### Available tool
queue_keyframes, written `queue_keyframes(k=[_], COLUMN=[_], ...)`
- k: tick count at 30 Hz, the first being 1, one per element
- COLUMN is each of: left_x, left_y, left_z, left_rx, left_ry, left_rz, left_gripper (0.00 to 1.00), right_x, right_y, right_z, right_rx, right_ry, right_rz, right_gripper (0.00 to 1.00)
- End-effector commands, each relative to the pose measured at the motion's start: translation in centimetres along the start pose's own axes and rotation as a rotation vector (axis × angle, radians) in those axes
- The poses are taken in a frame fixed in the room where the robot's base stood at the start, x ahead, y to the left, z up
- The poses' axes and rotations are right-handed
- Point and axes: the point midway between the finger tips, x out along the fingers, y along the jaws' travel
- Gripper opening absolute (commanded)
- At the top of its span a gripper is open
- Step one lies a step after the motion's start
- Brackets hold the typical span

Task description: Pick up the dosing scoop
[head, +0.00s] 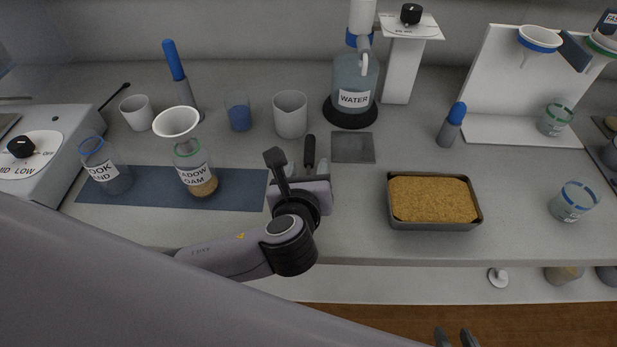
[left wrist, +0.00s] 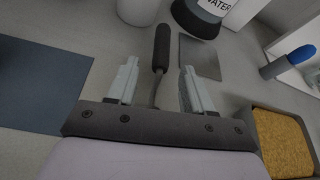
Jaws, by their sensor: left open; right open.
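The dosing scoop (head: 309,150) has a black handle and lies on the bench in front of the white cup. In the left wrist view the dosing scoop's dark handle (left wrist: 161,48) points away from me, and its thin grey stem runs back between my fingers. My left gripper (head: 307,167) is open above the scoop, with one finger on each side of the stem. The fingers (left wrist: 159,78) stand apart from it, and the scoop's near end is hidden by the gripper body. My right gripper (head: 456,338) is open and empty at the bottom edge, in front of the bench.
A grey square plate (head: 353,147) lies right of the handle. The water bottle (head: 354,82) and white cup (head: 290,115) stand behind. A tray of brown grains (head: 391,216) is to the right. A blue mat (head: 240,193) with labelled jars lies left.

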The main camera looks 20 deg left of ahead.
Motion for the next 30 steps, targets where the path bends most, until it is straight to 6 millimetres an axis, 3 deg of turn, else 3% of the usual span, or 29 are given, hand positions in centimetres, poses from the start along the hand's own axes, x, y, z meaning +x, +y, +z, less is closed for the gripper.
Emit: queue_keyframes(k=[5,12,13,17,18,30], left_x=[1.8,2.0,2.0,2.0,2.0,1.8], left_y=[0.0,0.0,0.0,0.0,0.0,-0.1], left_z=[0.0,0.0,0.0,0.0,0.0,0.5], left_rx=[0.000,-0.001,-0.001,-0.001,-0.001,-0.001], left_ry=[-0.001,0.001,0.001,0.001,0.001,0.001], left_rz=[0.001,-0.001,-0.001,-0.001,-0.001,-0.001], left_gripper=[0.51,0.51,0.48,0.05,0.00,0.00], right_x=[0.1,0.2,0.2,0.2,0.2,0.1], right_y=[0.0,0.0,0.1,0.1,0.0,0.0], right_z=[0.1,-0.1,-0.1,-0.1,-0.1,-0.3], right_rx=[0.000,-0.001,-0.001,-0.001,-0.001,-0.001], right_ry=[0.001,0.004,0.004,0.005,0.005,0.005], right_rz=[0.000,0.001,0.001,0.001,0.001,0.000], right_gripper=[0.43,0.43,0.43,0.43,0.43,0.43])
